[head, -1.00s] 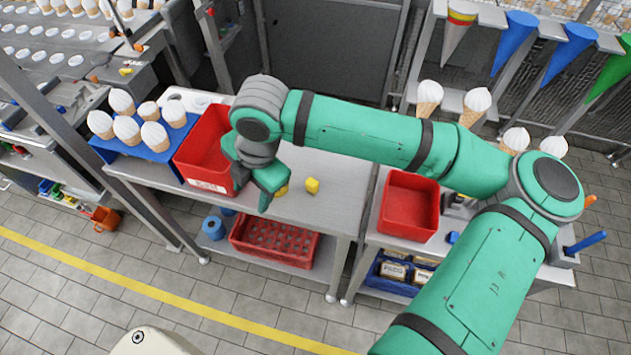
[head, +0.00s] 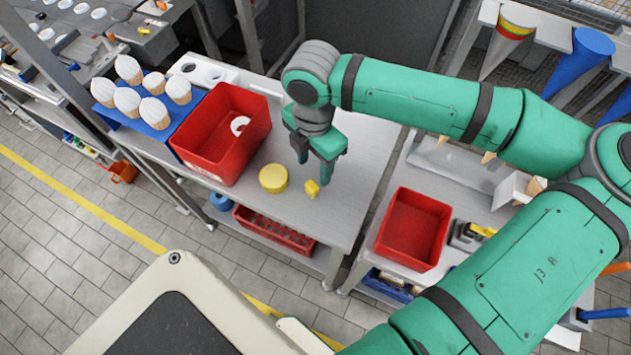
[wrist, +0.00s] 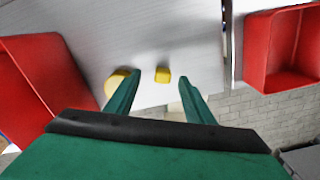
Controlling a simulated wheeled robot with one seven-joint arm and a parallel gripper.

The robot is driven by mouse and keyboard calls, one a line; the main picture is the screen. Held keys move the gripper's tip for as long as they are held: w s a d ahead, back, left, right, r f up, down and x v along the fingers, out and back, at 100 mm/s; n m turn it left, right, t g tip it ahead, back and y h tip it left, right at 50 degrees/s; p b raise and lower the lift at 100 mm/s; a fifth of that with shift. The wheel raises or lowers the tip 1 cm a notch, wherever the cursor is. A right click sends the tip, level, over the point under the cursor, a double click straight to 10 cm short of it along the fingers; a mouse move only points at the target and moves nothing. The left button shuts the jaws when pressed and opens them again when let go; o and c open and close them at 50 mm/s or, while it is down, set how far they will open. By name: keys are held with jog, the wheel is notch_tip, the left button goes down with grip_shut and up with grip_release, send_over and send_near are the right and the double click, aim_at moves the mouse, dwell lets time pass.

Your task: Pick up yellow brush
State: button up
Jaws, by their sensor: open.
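Two yellow things lie on the grey table, and neither clearly shows the shape of a brush. One is a small yellow block (head: 312,188), near the table's front; it also shows in the wrist view (wrist: 162,75), between the fingers. The other is a larger round yellow disc (head: 273,178) to its left. In the wrist view the disc (wrist: 114,82) is partly hidden by the left finger. My gripper (head: 314,172) is open and empty, fingers pointing down, above the table close to the block. In the wrist view my gripper (wrist: 159,79) has its fingers spread either side of the block.
A red bin (head: 219,150) holding a white ring stands left of the disc. A blue tray (head: 187,118) of cones is beyond it. A second red bin (head: 440,218) stands on the table to the right. The table (head: 360,155) right of my gripper is clear.

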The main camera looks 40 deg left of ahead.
aim_at(312, 185)
jog(key=shift+s+d+f, duration=0.1)
jog(key=shift+s+f, duration=0.15)
jog(key=shift+f, duration=0.5)
jog(key=shift+s+d+f, duration=0.1)
jog(key=shift+s+f, duration=0.1)
jog(key=shift+f, duration=0.55)
jog(key=f, duration=0.5)
jog(key=shift+s, duration=0.35)
jog(key=shift+d, duration=0.1)
jog(key=c, duration=1.2)
jog(key=shift+r, duration=0.2)
